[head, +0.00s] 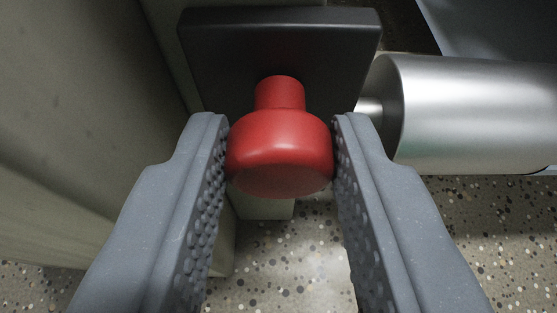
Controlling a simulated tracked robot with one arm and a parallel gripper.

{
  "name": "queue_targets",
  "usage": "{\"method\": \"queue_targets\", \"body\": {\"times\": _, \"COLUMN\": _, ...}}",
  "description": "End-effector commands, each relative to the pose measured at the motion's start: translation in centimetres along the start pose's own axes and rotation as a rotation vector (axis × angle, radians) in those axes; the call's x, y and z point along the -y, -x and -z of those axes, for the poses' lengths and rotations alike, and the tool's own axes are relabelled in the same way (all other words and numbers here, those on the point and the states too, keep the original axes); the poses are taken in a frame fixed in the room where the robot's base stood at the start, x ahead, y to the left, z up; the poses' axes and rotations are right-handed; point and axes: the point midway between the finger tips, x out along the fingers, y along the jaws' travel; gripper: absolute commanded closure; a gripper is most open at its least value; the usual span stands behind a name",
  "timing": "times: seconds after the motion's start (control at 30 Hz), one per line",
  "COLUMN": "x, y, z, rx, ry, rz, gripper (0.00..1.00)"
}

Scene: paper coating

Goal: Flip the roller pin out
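The roller pin (279,152) is a red knob with a wide rounded head and a narrower neck. It sticks out from a dark square plate (225,62) at the top middle of the head view. My gripper (280,140) has its two grey, studded fingers on either side of the knob's head. Both fingertips appear to touch it, with no clear gap left or right. The neck is still against the plate, and what lies behind the plate is hidden.
A shiny metal roller (475,112) lies to the right, its thin shaft end close to the plate and my right finger. A pale machine panel (80,130) fills the left. Speckled floor (290,270) shows below.

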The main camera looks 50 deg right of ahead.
Motion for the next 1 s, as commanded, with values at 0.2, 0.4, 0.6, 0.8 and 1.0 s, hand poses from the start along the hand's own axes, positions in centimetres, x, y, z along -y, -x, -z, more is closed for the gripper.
{"method": "queue_targets", "body": {"times": 0.2, "x": 0.1, "y": 1.5, "z": -0.6, "rx": 0.004, "ry": 0.001, "rz": 0.0, "gripper": 1.0}}
{"method": "queue_targets", "body": {"times": 0.4, "x": -0.1, "y": 3.3, "z": -1.4, "rx": 0.003, "ry": 0.002, "rz": 0.0, "gripper": 1.0}}
{"method": "queue_targets", "body": {"times": 0.6, "x": -0.1, "y": 3.3, "z": -1.6, "rx": 0.005, "ry": 0.002, "rz": 0.0, "gripper": 1.0}}
{"method": "queue_targets", "body": {"times": 0.8, "x": -0.1, "y": 3.2, "z": -1.5, "rx": 0.004, "ry": 0.001, "rz": -0.001, "gripper": 0.51}}
{"method": "queue_targets", "body": {"times": 1.0, "x": -0.1, "y": 3.2, "z": -1.4, "rx": 0.002, "ry": 0.0, "rz": -0.001, "gripper": 0.51}}
